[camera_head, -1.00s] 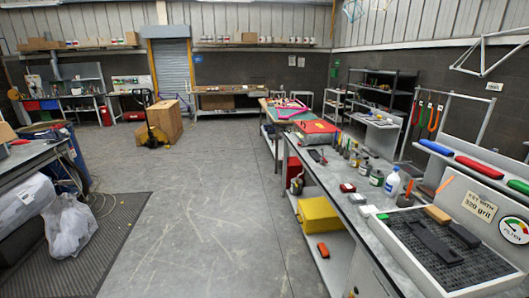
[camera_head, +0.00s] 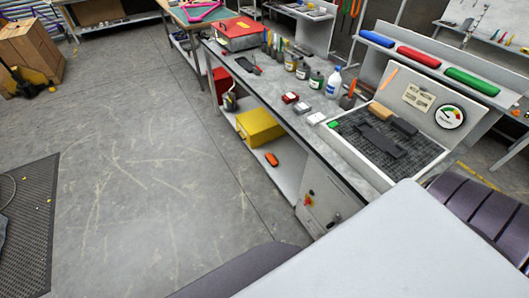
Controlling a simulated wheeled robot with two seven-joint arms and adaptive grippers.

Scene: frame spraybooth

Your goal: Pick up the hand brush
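I cannot surely tell which thing is the hand brush. A long dark flat piece (camera_head: 382,140), wider toward one end, lies in the grated tray (camera_head: 437,158) at the right end of the bench, and it may be the brush. Beside it in the tray are a dark block (camera_head: 405,127) and a tan wooden block (camera_head: 380,111). An orange-handled tool (camera_head: 349,97) stands just behind the tray's left side. Neither of my grippers is in view; parts of my own body cover the bottom right.
The bench (camera_head: 291,115) holds a white bottle (camera_head: 333,83), several jars, small boxes and a red case (camera_head: 239,33). A yellow box (camera_head: 260,126) and an orange item (camera_head: 271,159) sit on its lower shelf. A panel with a gauge (camera_head: 450,117) stands behind the tray.

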